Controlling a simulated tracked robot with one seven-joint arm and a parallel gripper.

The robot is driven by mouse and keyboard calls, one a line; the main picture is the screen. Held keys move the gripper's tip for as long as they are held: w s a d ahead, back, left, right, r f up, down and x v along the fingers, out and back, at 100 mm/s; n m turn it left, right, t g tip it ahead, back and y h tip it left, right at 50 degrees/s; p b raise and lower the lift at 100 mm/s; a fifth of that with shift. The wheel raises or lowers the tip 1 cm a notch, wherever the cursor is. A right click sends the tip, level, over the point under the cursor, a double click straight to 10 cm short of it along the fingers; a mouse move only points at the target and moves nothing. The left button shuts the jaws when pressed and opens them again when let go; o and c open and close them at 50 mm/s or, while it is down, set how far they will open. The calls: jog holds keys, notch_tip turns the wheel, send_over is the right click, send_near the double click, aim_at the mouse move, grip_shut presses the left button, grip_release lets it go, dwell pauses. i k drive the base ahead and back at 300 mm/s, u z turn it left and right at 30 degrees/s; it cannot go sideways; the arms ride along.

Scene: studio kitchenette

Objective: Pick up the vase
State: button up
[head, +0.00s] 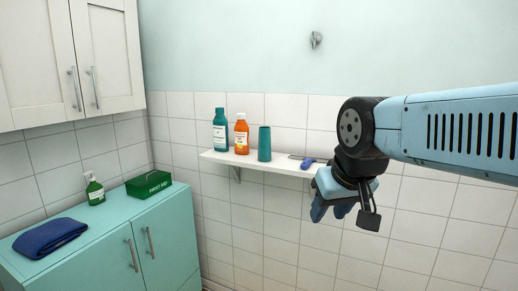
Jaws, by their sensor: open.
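The vase looks to be the plain teal cylinder (264,144) standing upright on the white wall shelf (240,159), to the right of an orange bottle. My gripper (332,212) hangs from my blue arm in front of the shelf's right end. It points downward, open, with nothing seen between its fingers. It is to the right of the vase and apart from it, with its fingertips lower in the picture than the shelf.
A teal bottle (220,130) and the orange bottle (241,134) stand left of the vase. A small blue item (308,163) lies at the shelf's right.

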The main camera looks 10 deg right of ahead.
aim_at(264, 147)
jog(key=z, duration=0.05)
jog(key=i, duration=0.9)
jog(key=u, duration=0.05)
